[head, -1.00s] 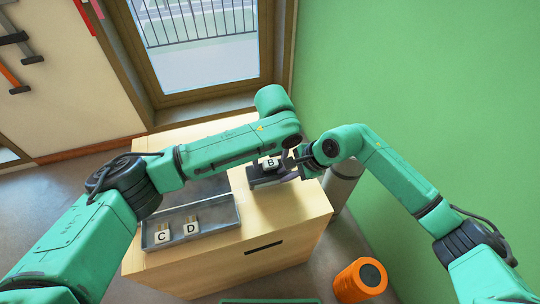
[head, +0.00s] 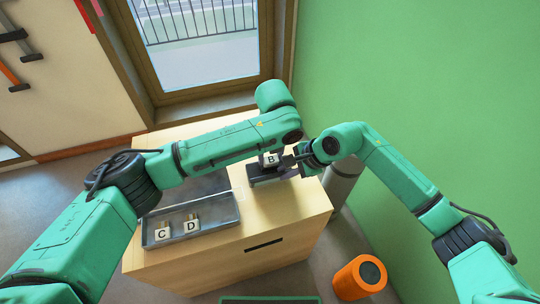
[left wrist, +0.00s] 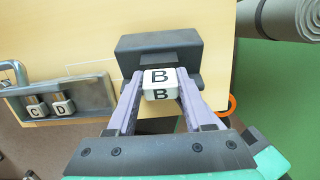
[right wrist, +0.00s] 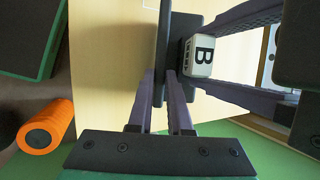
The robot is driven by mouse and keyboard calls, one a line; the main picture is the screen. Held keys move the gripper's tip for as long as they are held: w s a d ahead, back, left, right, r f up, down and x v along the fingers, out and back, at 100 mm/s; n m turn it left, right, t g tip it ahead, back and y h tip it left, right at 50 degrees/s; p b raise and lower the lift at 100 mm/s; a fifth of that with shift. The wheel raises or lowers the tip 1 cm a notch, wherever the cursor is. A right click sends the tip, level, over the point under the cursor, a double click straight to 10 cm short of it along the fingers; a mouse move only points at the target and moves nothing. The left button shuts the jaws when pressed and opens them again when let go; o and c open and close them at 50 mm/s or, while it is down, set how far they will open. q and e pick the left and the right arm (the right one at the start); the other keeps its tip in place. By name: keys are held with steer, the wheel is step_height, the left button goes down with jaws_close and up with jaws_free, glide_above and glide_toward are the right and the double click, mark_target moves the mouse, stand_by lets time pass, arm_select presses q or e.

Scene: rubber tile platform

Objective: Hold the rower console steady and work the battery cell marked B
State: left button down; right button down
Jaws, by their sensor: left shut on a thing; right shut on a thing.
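The battery cell marked B (left wrist: 160,84) is a white block with black letters. My left gripper (left wrist: 158,78) is shut on it, one finger on each side. The cell is against the dark grey rower console (left wrist: 160,43); I cannot tell how deep it sits. The console also shows in the head view (head: 264,181), near the cabinet top's right end. My right gripper (right wrist: 161,78) is shut on the console's thin dark part. In the right wrist view the cell (right wrist: 201,57) is beside the console, between the left fingers. In the head view the left arm partly hides the console.
A grey tray (head: 196,235) on the wooden cabinet (head: 290,222) holds cells C (head: 162,233) and D (head: 191,226). A grey rolled mat (head: 343,181) is beside the cabinet, near the green wall.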

arm_select(q)
steer(key=shift+s+d+r, duration=0.1)
steer(key=shift+s+r, duration=0.2)
steer(key=shift+r, duration=0.5)
steer(key=shift+s+d+r, duration=0.1)
steer(key=shift+s+r, duration=0.25)
steer(key=shift+r, duration=0.5)
steer(key=shift+s+d+r, duration=0.1)
steer(key=shift+s+r, duration=0.2)
steer(key=shift+r, duration=0.5)
